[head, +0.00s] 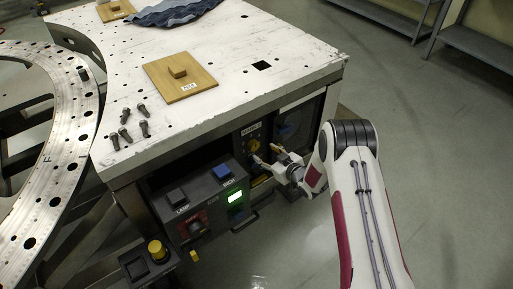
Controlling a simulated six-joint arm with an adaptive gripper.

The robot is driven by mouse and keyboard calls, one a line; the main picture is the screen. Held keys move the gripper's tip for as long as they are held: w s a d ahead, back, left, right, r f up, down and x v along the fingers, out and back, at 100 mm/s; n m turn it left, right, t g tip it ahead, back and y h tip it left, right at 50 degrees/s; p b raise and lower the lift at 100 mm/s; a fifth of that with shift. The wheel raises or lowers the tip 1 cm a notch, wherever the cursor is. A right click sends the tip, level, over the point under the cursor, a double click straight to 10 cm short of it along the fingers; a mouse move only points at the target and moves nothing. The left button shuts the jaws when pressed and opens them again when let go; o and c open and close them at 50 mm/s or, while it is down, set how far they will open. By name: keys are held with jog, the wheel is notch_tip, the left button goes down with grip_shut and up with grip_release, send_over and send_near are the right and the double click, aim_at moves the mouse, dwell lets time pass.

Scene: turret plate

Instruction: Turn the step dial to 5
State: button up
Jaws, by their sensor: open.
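A small yellow dial (254,145) shows on the dark front panel (239,144) under the table top, below a small label. It seems to be the step dial, but its numbers and pointer are too small to read. My gripper (267,155) is open in front of this panel, just below and to the right of the dial. Its two fingertips are apart, with nothing seen between them. I cannot tell whether a fingertip touches the panel.
A control box (207,199) with a black button (177,195), a blue button (221,171) and a lit green display (235,196) juts out left of my gripper. A yellow knob (156,249) stands lower left. Bolts and a wooden board (196,83) lie on the white table top (225,40).

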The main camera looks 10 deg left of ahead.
aim_at(255, 147)
jog(key=shift+a, duration=0.1)
jog(key=shift+x, duration=3.75)
jog(key=shift+w+f, duration=0.1)
jog(key=c, duration=1.1)
